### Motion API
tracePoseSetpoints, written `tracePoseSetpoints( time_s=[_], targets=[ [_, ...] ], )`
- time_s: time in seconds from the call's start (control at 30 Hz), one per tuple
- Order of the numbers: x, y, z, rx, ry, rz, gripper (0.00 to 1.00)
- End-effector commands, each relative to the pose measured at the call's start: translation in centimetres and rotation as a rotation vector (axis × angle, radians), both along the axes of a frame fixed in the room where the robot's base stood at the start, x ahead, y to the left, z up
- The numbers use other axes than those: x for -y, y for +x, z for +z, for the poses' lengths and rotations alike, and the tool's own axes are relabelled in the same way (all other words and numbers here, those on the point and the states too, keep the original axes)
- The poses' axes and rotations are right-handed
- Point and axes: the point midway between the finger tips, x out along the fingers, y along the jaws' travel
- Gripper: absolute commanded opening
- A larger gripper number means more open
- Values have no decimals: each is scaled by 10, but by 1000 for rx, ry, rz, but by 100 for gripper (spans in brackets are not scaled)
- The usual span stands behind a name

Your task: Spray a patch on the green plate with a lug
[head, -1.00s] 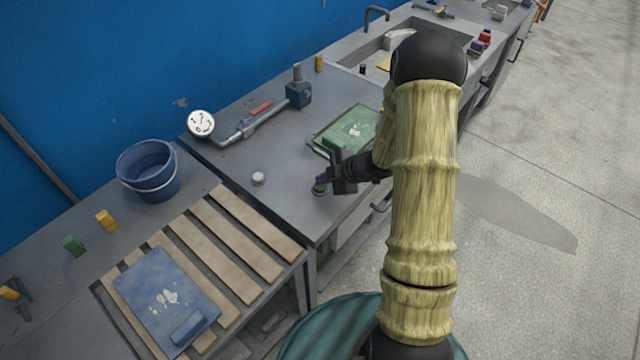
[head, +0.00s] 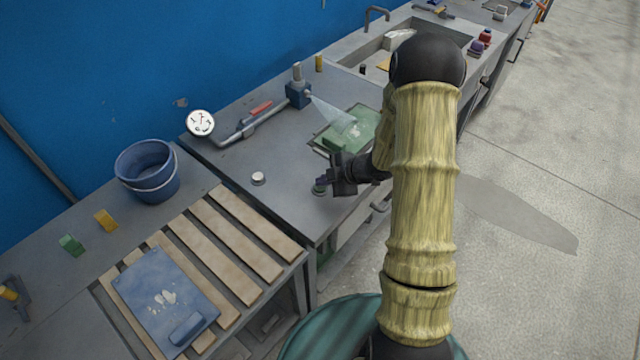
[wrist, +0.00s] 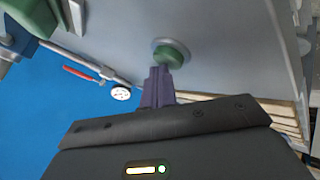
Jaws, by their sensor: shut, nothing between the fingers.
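The green plate (head: 358,134) lies on a dark tray on the grey bench, with pale marks on its top and a raised lug at its near left end. A blue spray head (head: 298,92) stands behind it on a pipe, and a pale fan of spray (head: 335,112) runs from it onto the plate. My gripper (head: 322,184) is shut and empty, its fingertips at a green button (head: 319,190) near the bench's front edge. In the wrist view the shut fingertips (wrist: 158,72) meet or nearly meet the green button (wrist: 172,54); they partly hide it.
A white button (head: 258,178) sits left of my gripper. A gauge (head: 200,123) and a red-handled valve (head: 260,108) are on the pipe. A blue plate (head: 165,290) with a lug lies on wooden slats. A blue bucket (head: 148,170) stands at the left; a sink lies beyond.

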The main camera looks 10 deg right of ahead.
Motion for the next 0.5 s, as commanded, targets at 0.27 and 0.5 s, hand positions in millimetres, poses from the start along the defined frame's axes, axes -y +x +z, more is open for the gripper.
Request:
tracePoseSetpoints(
  time_s=[0.27,0.5],
  targets=[
    [0,0,1,-1,-1,-1,0],
    [0,0,9,-1,-1,-1,0]
  ],
)
